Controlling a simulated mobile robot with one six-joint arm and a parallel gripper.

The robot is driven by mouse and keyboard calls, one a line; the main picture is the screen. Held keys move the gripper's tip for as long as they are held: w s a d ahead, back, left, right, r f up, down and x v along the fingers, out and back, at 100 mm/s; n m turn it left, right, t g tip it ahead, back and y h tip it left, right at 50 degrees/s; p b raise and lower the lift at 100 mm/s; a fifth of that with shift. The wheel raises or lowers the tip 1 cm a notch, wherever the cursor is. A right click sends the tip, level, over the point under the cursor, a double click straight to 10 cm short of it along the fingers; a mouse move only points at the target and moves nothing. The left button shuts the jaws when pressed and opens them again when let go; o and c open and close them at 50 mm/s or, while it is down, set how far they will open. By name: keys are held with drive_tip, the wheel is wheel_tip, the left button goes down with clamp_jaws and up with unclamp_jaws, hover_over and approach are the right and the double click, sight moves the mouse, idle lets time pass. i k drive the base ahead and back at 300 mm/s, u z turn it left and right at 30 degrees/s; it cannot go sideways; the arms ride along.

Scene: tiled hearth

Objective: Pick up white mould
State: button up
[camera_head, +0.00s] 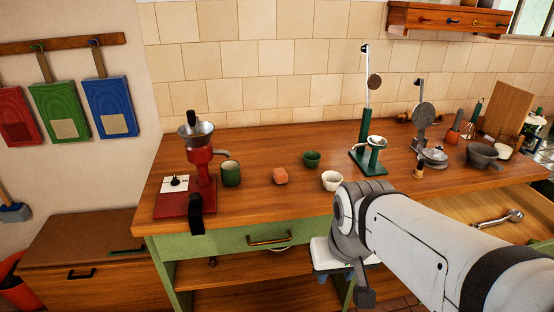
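A small white cup-like mould (332,181) stands upright on the wooden worktop (240,200), near its front edge and left of my arm's wrist. Its opening faces up, and it looks clear of my arm. My arm comes in from the lower right, and its wrist bends down in front of the worktop edge. The end of my gripper (364,286) shows as a dark grey piece below the worktop, in front of the lower shelf. It is apart from the mould. Its fingers are not clearly visible, so I cannot tell whether it is open or shut.
A green cup (312,159), an orange-brown block (280,176) and a dark green mug (231,173) stand left of the mould. A red grinder (200,165) is further left. A green stand (370,160) is behind right. An open drawer (490,212) juts out at right.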

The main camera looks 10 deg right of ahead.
sight(331, 179)
drive_tip(key=i, duration=1)
drive_tip(key=u, duration=0.05)
